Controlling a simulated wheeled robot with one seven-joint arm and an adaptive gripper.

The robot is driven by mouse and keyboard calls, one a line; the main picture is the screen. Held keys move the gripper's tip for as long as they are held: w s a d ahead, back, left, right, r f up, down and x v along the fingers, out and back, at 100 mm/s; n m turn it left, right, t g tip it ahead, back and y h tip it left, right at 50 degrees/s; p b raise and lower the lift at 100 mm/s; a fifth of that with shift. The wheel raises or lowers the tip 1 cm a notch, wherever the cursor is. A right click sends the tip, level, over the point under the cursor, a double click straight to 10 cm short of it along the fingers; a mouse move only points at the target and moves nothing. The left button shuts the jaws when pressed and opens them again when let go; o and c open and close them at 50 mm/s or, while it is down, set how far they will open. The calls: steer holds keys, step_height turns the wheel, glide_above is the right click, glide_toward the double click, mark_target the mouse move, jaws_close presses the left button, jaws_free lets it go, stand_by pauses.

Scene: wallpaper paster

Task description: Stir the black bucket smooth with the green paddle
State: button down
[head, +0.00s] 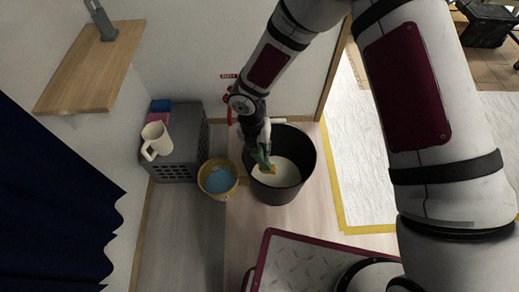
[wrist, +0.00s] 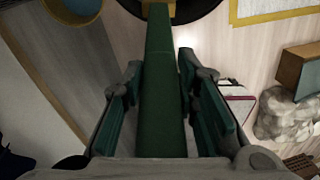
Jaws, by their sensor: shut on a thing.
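The black bucket (head: 309,155) stands on the floor with pale, whitish paste inside. Its dark rim also shows at the top of the wrist view (wrist: 205,14). My gripper (head: 260,153) is over the left part of the bucket. In the wrist view my gripper (wrist: 160,85) is shut on the green paddle (wrist: 160,60), a long flat green bar between the fingers. The paddle runs away from me toward the bucket.
A yellow bucket (head: 205,187) with blue contents stands just left of the black bucket. A red-edged metal platform (head: 310,262) is in front. A wooden shelf (head: 85,75) juts from the left wall.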

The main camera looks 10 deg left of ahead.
steer(key=shift+r, duration=0.1)
steer(key=shift+r+p, duration=1.6)
steer(key=shift+r, duration=0.85)
